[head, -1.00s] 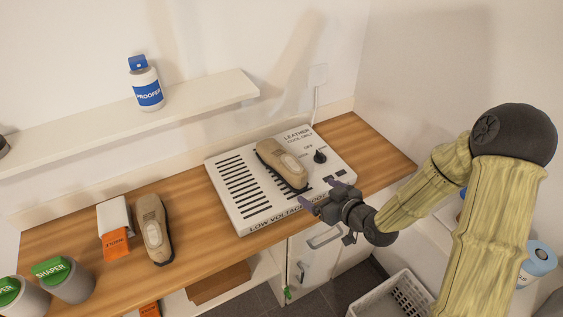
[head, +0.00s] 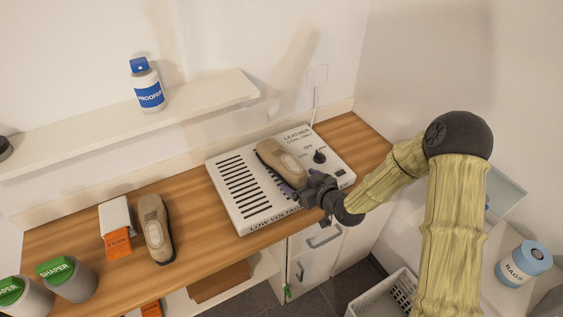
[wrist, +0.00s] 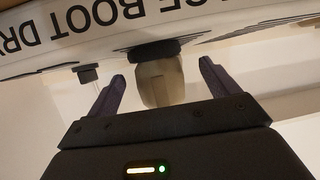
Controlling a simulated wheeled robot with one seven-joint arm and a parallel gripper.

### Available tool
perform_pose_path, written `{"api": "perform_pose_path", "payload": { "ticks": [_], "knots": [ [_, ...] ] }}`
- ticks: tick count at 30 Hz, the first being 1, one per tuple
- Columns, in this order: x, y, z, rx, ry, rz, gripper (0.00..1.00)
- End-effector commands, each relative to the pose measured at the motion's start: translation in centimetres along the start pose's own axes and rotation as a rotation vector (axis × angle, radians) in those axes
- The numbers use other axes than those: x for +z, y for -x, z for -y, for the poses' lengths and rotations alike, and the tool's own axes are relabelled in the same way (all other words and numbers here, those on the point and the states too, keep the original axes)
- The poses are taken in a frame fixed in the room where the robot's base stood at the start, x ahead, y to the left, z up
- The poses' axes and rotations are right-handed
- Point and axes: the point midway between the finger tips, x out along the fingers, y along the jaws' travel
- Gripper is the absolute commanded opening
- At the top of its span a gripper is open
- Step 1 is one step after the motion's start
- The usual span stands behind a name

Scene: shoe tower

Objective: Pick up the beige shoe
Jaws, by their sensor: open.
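One beige shoe (head: 281,163) lies tilted on the white boot dryer (head: 229,184), its lower end toward my gripper. A second beige shoe (head: 154,228) lies on the wooden counter further left. My gripper (head: 297,193) is open at the dryer's front right, right at the near end of the shoe on the dryer. In the wrist view, the end of this shoe (wrist: 160,80) with its dark sole shows between the two spread fingers of my gripper (wrist: 161,74).
A white box with an orange label (head: 116,227) stands beside the left shoe. Green-topped shaper tins (head: 66,279) are at the lower left. A proofer bottle (head: 147,86) stands on the wall shelf (head: 200,103). The dryer's knob (head: 319,156) is close to the shoe. A crate (head: 385,297) is below.

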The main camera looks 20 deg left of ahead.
Motion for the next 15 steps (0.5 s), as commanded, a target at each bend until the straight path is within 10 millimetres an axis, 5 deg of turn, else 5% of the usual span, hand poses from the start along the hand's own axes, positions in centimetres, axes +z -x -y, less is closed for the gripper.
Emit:
{"api": "perform_pose_path", "payload": {
  "ticks": [6, 15],
  "knots": [
    [-0.3, -3.1, 0.0, -0.002, 0.001, -0.001, 0.87],
    [-0.3, -3.8, 0.0, -0.001, 0.001, -0.001, 0.87]
  ]
}}
